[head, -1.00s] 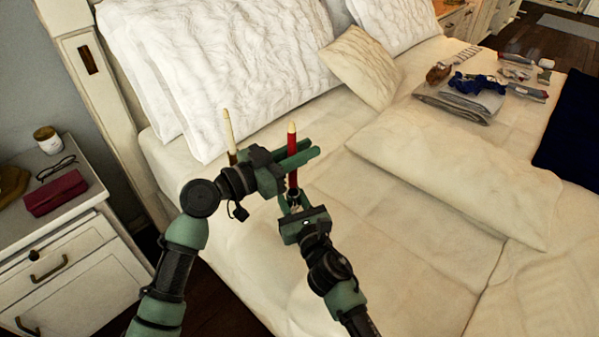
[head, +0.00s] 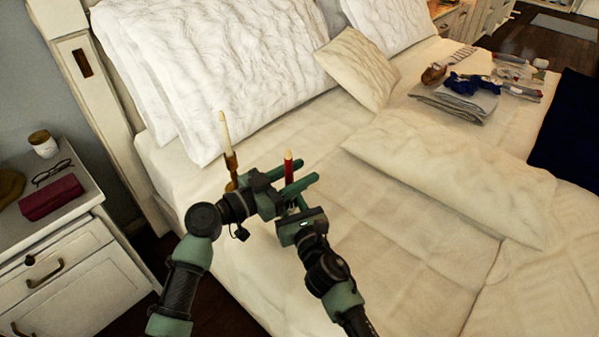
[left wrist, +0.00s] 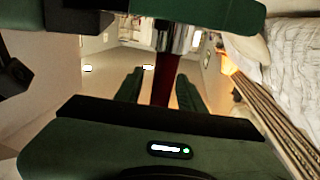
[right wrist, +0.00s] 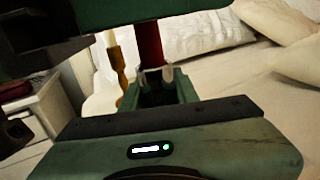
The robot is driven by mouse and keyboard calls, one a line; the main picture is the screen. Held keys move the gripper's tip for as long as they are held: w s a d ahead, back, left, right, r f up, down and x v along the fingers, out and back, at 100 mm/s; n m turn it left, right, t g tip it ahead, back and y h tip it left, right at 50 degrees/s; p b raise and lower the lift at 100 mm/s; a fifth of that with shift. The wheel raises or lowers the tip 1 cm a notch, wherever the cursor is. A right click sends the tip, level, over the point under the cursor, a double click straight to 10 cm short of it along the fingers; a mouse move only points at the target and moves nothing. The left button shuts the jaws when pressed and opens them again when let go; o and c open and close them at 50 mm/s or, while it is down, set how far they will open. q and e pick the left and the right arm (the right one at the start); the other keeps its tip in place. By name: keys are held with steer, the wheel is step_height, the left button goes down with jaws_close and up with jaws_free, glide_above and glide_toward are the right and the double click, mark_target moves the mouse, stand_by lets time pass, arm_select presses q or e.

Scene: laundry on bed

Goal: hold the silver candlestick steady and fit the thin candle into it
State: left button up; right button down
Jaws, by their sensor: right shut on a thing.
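The thin red candle (head: 289,168) with a pale tip stands nearly upright between my left gripper's fingers (head: 296,181). In the left wrist view the candle (left wrist: 166,80) shows with a gap to the green finger on each side, so the left gripper is open around it. My right gripper (head: 303,207) is just below and is shut on the silver candlestick. Only shiny bits of the candlestick show, in the right wrist view (right wrist: 167,74) and left wrist view (left wrist: 180,38). The candle's lower end is right at the candlestick; how deep it sits is hidden.
A gold candlestick (head: 231,170) with a white candle (head: 223,132) stands on the bed close left of my left gripper. Pillows (head: 220,70) lie behind. A nightstand (head: 60,225) is at the left.

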arm_select(q)
steer(key=v, duration=1.2)
steer(key=shift+r, duration=0.2)
arm_select(e)
steer(key=c, duration=1)
jaws_free()
